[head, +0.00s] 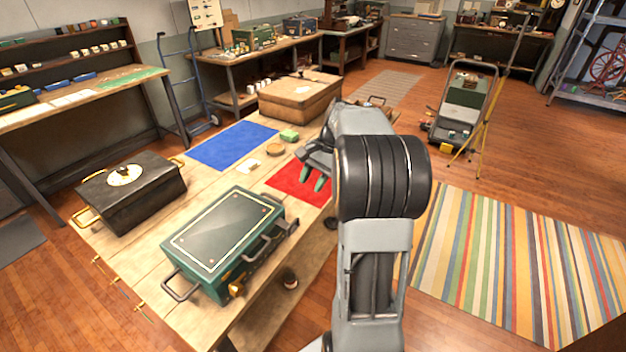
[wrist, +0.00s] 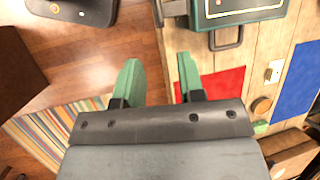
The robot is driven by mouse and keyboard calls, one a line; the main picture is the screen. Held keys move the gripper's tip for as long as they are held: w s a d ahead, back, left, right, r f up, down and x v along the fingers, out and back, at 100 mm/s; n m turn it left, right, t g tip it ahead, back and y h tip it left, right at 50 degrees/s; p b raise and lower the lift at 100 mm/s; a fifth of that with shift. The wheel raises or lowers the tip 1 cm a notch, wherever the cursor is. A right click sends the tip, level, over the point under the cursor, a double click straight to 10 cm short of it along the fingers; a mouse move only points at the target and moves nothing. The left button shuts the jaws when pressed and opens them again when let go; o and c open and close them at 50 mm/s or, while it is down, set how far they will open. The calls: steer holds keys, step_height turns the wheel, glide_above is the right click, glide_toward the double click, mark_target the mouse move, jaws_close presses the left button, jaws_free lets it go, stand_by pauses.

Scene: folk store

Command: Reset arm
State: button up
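My gripper (head: 318,178) is at the right edge of the wooden workbench, above the red mat (head: 296,188), in the head view. In the wrist view my gripper (wrist: 158,78) shows two green fingertips spread apart with nothing between them. Floor and the bench edge show through the gap. My arm reaches up from the bottom of the head view and bends over toward the bench, hiding part of the bench's right side.
The workbench (head: 150,255) bears a green case (head: 222,235), a black box (head: 130,190), a brown case (head: 300,95), a blue mat (head: 232,145) and small items. A striped rug (head: 515,265) lies on open floor at right. A wheeled machine (head: 460,110) stands beyond.

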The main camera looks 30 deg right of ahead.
stand_by(0.4)
steer(key=s+a+n+t+h, duration=0.3)
steer(key=s+a+n+h, duration=0.2)
steer(key=s+a+n, duration=0.7)
steer(key=s+a, duration=0.1)
steer(key=a, duration=0.3)
steer(key=shift+s+a+f+n+t, duration=0.25)
steer(key=shift+a+f+n+t, duration=0.05)
steer(key=shift+a+f, duration=0.1)
steer(key=shift+c, duration=0.4)
